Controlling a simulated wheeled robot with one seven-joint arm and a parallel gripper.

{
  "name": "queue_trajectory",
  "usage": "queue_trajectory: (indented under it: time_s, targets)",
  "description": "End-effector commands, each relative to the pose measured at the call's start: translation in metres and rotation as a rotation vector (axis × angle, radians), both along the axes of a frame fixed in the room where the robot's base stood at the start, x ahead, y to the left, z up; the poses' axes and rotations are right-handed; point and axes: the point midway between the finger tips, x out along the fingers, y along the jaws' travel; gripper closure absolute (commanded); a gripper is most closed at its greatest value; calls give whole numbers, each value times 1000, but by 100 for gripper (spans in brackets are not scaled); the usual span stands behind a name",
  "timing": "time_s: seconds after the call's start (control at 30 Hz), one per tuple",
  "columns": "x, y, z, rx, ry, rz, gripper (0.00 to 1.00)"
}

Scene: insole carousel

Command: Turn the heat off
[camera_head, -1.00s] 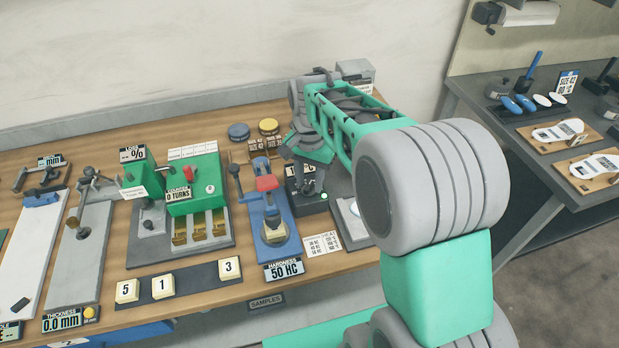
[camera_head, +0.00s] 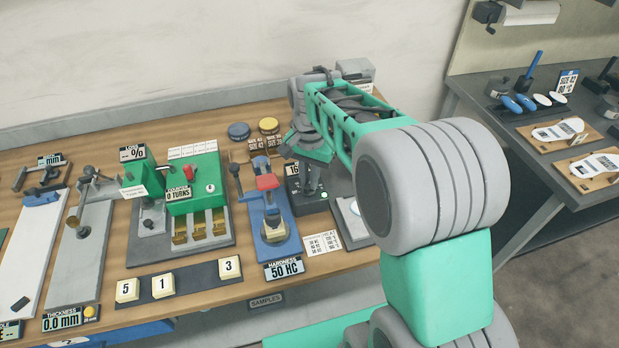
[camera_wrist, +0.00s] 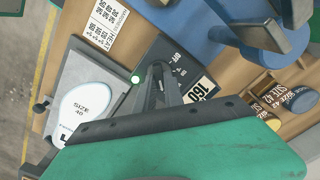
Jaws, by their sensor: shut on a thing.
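The heat controller (camera_head: 294,201) is a dark box on the wooden bench, right of the blue hardness tester. Its display (camera_wrist: 201,89) reads 160 in the wrist view, and the word OFF shows on its top face. A small green light (camera_wrist: 135,78) glows near the box's corner. My gripper (camera_head: 312,192) comes down onto the top of the box. In the wrist view my gripper (camera_wrist: 154,88) is shut on the controller's knob, which the fingers mostly hide.
The blue hardness tester (camera_head: 271,233) reads 50 HC and stands close on the left. A grey plate (camera_wrist: 84,107) with a white size 42 insole lies on the controller's other side. A printed heat card (camera_head: 321,243) lies in front. Yellow and blue round pots (camera_head: 269,126) stand behind.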

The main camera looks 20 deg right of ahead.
Motion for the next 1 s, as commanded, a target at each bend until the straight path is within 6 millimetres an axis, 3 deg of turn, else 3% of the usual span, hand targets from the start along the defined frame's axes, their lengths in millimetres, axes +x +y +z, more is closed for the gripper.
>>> queue_trajectory:
  time_s: [0.43, 1.0]
  targets:
    - [1, 0, 0, 0, 0, 138, 100]
    - [1, 3, 1, 0, 0, 652, 100]
